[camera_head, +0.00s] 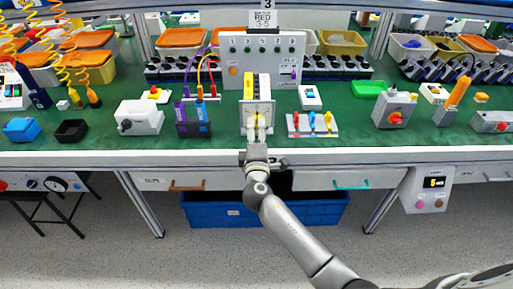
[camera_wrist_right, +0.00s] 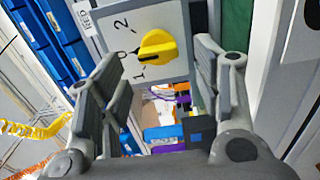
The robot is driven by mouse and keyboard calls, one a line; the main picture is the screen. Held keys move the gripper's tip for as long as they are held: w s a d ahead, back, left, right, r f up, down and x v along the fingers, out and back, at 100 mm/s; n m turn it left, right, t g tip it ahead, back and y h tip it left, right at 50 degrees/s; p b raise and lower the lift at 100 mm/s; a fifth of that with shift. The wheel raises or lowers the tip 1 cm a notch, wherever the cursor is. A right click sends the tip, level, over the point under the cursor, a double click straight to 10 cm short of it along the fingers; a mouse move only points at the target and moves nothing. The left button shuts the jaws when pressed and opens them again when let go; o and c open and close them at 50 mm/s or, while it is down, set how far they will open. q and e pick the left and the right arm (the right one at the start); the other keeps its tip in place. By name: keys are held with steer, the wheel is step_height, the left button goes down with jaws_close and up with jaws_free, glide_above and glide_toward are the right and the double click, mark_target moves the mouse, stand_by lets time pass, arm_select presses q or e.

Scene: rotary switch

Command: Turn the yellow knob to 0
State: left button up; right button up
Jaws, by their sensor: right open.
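The yellow knob (camera_wrist_right: 158,46) sits on a light grey switch box face (camera_wrist_right: 175,18) in the right wrist view, with the marks 2, 0 and 1 beside it. A dark mark on the knob's left end points toward the side with 0 and 1; I cannot tell exactly where it points. My right gripper (camera_wrist_right: 157,55) is open, its fingers on either side of the knob with gaps visible. In the head view, my right gripper (camera_head: 257,128) is in front of the switch box (camera_head: 257,104) and hides the knob. My left gripper is not in view.
The green bench (camera_head: 350,144) holds a blue-and-black device (camera_head: 193,120) left of the box and a white plate with coloured levers (camera_head: 312,125) on its right. A grey box with a red-orange knob (camera_head: 395,111) stands farther right. A numbered panel (camera_head: 262,60) is behind.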

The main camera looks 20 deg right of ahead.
steer(key=v, duration=0.8)
steer(key=shift+s, duration=0.35)
steer(key=shift+a, duration=0.1)
steer(key=s+d+f+m+g+y+p, duration=0.1)
steer(key=s+f+g, duration=0.25)
steer(key=f, duration=0.75)
steer(key=s+f+m+g+y, duration=0.15)
steer(key=s+f, duration=0.35)
steer(key=f, duration=0.6)
steer(key=s+d+f+m+g+y+p, duration=0.1)
steer(key=s+f+g, duration=0.35)
steer(key=f, duration=0.65)
steer(key=s+d+f+m+g, duration=0.1)
steer(key=s+f, duration=0.5)
steer(key=s, duration=0.6)
steer(key=s+d+f+m+g+y, duration=0.1)
steer(key=s+f+m, duration=0.4)
steer(key=s, duration=0.7)
steer(key=s+d+f+m+g, duration=0.3)
steer(key=s+f+g, duration=0.2)
steer(key=s, duration=0.7)
step_height(320, 180, down, 2)
steer(key=shift+s+f+p, duration=0.1)
steer(key=shift+s+p, duration=0.1)
steer(key=shift+p, duration=0.25)
